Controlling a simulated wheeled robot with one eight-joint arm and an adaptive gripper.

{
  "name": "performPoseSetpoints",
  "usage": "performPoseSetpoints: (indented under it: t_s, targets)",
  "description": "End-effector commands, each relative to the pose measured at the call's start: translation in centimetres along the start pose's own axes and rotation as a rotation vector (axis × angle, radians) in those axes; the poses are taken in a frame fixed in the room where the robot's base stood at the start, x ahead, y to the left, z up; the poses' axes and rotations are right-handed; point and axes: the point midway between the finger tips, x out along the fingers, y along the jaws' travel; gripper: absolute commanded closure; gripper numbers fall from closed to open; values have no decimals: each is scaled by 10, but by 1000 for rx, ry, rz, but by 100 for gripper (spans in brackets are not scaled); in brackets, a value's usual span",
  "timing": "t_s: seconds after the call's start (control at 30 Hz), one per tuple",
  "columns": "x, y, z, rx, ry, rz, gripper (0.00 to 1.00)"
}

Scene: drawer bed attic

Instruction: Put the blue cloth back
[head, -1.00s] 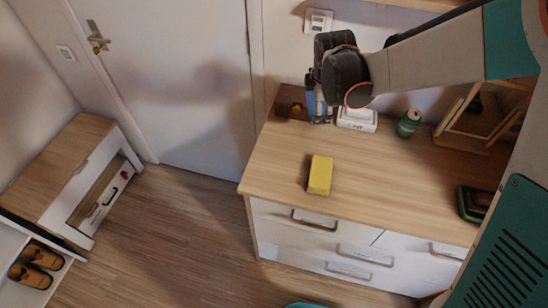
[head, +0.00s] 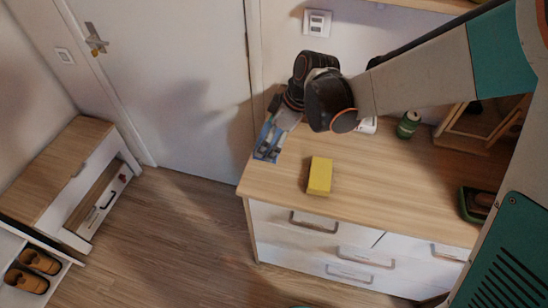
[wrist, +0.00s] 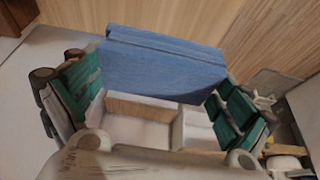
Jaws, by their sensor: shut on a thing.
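The blue cloth (wrist: 163,62) is a folded, flat-sided block between the green-padded fingers of my gripper (wrist: 155,95) in the wrist view. My gripper is shut on it. In the head view, my gripper (head: 268,150) points down near the left edge of the wooden-topped dresser (head: 350,180), with the blue cloth (head: 264,133) showing at its fingers. The fingers partly hide the cloth there. I cannot tell how high it is above the top.
A yellow block (head: 320,176) lies on the dresser's front middle. A green can (head: 408,125), a wooden-framed item (head: 475,130) and a dark green tray (head: 468,205) stand to the right. A low cabinet (head: 70,165) stands left beside the door (head: 170,80), with floor between it and the dresser.

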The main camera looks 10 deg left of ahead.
Motion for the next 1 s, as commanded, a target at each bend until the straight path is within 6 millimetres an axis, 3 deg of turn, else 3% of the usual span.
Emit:
performPoseSetpoints:
  t_s: [0.03, 0.1, 0.3, 0.57, 0.83, 1.0]
  targets:
    - [16, 1, 7, 0, 0, 0, 27]
    - [30, 1, 12, 0, 0, 0, 27]
    - [57, 1, 23, 0, 0, 1, 27]
    - [68, 1, 28, 0, 0, 1, 27]
    - [100, 1, 42, 0, 0, 1, 27]
    - [102, 1, 42, 0, -1, 1, 30]
